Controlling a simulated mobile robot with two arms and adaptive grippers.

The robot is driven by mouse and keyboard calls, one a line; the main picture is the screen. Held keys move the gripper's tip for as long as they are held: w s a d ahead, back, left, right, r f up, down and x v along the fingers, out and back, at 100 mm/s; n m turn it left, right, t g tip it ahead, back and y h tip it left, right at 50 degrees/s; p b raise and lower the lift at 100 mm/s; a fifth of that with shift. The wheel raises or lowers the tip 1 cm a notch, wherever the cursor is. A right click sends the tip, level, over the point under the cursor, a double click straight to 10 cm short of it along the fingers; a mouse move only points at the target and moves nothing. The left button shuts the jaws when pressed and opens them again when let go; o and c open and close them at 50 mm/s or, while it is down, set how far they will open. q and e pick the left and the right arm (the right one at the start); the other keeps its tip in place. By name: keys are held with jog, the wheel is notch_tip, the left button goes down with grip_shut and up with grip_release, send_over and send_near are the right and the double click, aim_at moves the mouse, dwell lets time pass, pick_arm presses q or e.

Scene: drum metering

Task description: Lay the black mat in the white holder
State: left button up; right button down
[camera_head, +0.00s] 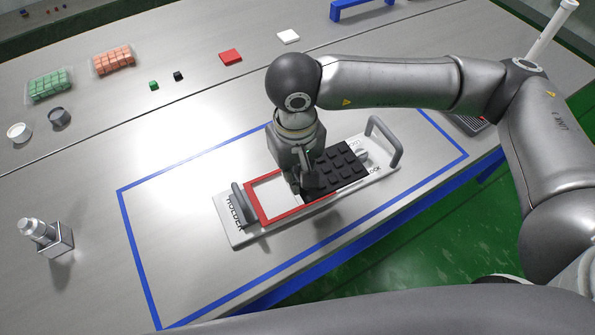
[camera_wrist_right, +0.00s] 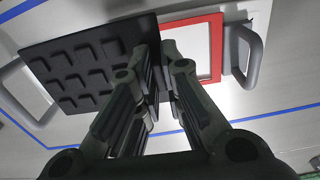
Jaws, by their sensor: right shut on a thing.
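The white holder (camera_head: 378,178) lies on the table inside a blue outline, with a grey handle at each end. A red-edged frame (camera_head: 259,205) surrounds a pale area on its left part, and shows in the wrist view (camera_wrist_right: 217,45). The black mat (camera_head: 345,166), with rows of raised square pads, is over the right part of the holder. My right gripper (camera_head: 308,186) is shut on the mat's left edge, and the mat also shows in the wrist view (camera_wrist_right: 98,62). I cannot tell whether the mat touches the holder. My left gripper is not in view.
A metal fitting (camera_head: 46,238) stands at the left. Green cubes (camera_head: 49,85) and orange cubes (camera_head: 113,59) in trays, two small cups, a red tile (camera_head: 230,57) and a white tile (camera_head: 288,37) lie at the back. The table around the holder is clear.

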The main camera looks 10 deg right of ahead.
jog(key=w+f, duration=0.1)
jog(key=f, duration=0.1)
jog(key=w+f+p, duration=0.1)
jog(key=w, duration=0.1)
jog(key=w+f, duration=0.1)
jog(key=f, duration=0.1)
jog(key=shift+w+d+f, duration=0.15)
jog(key=shift+d+f, duration=0.15)
jog(key=shift+f, duration=0.05)
notch_tip(320, 180, down, 3)
jog(key=shift+r+p, duration=0.1)
jog(key=shift+p, duration=0.9)
jog(key=shift+f, duration=0.2)
jog(key=shift+f+b, duration=0.1)
jog(key=shift+b, duration=0.25)
jog(key=c, duration=1.6)
grip_release()
jog(key=shift+o, duration=0.2)
